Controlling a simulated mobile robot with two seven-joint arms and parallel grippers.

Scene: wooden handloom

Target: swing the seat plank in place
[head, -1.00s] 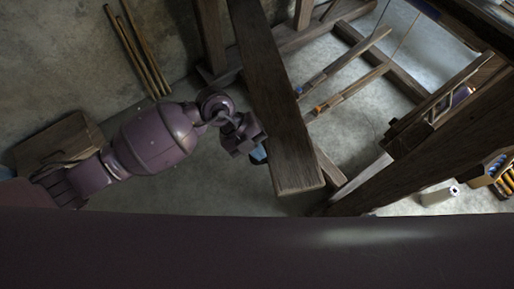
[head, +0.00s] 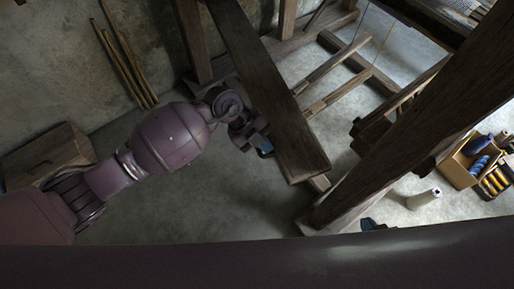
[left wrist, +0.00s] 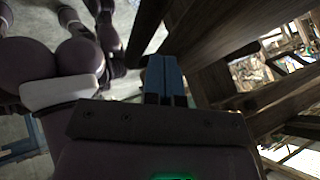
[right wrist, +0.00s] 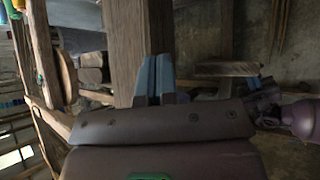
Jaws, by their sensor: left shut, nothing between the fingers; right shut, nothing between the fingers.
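The seat plank (head: 265,85) is a long dark wooden board running from the top of the head view down to a free near end. My left gripper (head: 265,148) is shut and empty, close beside the plank's left edge near that end; whether it touches is unclear. In the left wrist view its blue fingers (left wrist: 163,76) are together, with dark wood (left wrist: 220,30) just to the right. My right gripper (head: 370,224) shows only as a small blue and dark piece at the foot of a loom post. In the right wrist view its blue fingers (right wrist: 155,78) are together, beside an upright timber (right wrist: 125,45).
A thick loom post (head: 420,125) stands right of the plank. A box of spools (head: 470,160) and a pale cylinder (head: 424,198) are on the floor at right. A wooden box (head: 45,155) and several poles (head: 125,65) are by the left wall. Floor left of the plank is clear.

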